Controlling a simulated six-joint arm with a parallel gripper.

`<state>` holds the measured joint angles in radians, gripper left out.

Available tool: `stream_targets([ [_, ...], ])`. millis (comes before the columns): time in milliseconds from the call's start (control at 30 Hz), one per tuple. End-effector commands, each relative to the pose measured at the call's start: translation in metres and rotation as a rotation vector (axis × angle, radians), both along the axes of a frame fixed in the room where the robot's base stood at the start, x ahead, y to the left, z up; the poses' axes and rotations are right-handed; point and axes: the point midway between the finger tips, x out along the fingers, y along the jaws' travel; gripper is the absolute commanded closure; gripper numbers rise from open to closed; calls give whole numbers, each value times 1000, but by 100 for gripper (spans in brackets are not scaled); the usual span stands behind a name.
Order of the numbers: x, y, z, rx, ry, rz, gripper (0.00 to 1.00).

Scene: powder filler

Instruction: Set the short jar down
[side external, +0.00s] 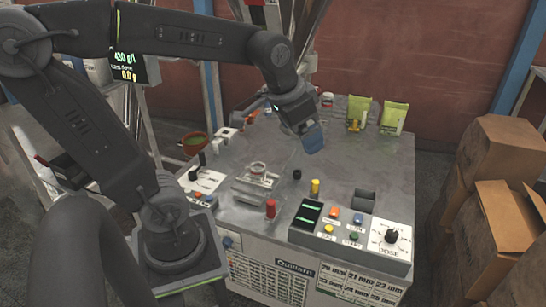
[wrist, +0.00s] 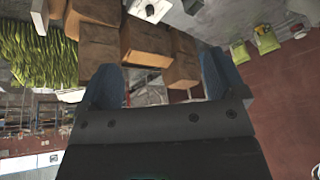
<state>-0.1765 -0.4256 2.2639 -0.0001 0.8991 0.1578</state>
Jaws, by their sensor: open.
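My gripper (side external: 313,141) is raised above the back part of the grey machine table, its blue fingers tilted down to the right. In the wrist view the blue fingers stand wide apart with nothing between them (wrist: 160,84). A small, short jar-like thing (side external: 258,169) with a pale and reddish top stands on the metal fixture (side external: 255,187) near the table's middle. It is apart from my gripper, to the left and nearer the front. I cannot tell for sure that it is the short jar. No jar shows clearly in the wrist view.
The control panel (side external: 345,246) lies along the front right edge. Red (side external: 270,209), yellow (side external: 315,187) and black (side external: 297,174) small parts stand near the fixture. Yellow-green pouches (side external: 394,117) stand at the back right. Cardboard boxes (side external: 505,155) are beyond the table.

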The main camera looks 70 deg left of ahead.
Motion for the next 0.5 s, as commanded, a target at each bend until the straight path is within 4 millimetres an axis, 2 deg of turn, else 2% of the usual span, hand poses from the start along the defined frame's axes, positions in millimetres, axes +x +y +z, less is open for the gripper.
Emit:
stream_targets([
  [33,-19,-15,0,-8,-27,-16,11],
  [100,-40,-29,-3,-25,-51,-23,11],
  [200,-62,-42,-9,-43,-76,-30,11],
  [333,-76,-49,-14,-58,-91,-34,11],
  [500,-79,-50,-16,-61,-92,-34,11],
])
